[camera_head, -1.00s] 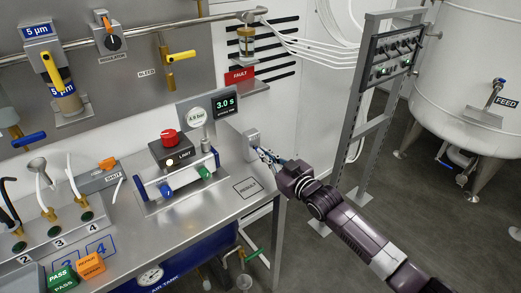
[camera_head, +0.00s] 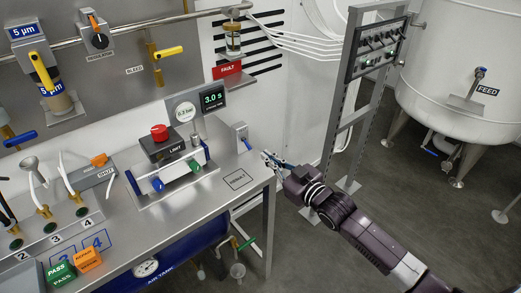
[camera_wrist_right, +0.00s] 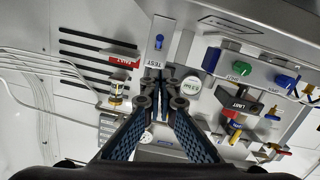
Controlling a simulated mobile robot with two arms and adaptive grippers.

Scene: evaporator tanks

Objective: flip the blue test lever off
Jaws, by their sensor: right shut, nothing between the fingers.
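The blue test lever (camera_head: 246,143) sits on a small grey box (camera_head: 239,135) at the right end of the steel bench. In the right wrist view the lever (camera_wrist_right: 159,41) shows on a pale plate marked TEST, just beyond the fingertips. I cannot tell whether it is on or off. My right gripper (camera_head: 265,157) is beside the box, on its right, with a small gap between them. In the right wrist view its fingertips (camera_wrist_right: 164,75) are together with nothing between them. My left gripper is not in view.
A black LIMIT box (camera_head: 163,147) with a red button stands on the bench, near a blue knob (camera_head: 157,184) and a green knob (camera_head: 195,167). A gauge and timer panel (camera_head: 199,101) stands behind. A metal rack (camera_head: 350,130) rises at right; open floor lies between.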

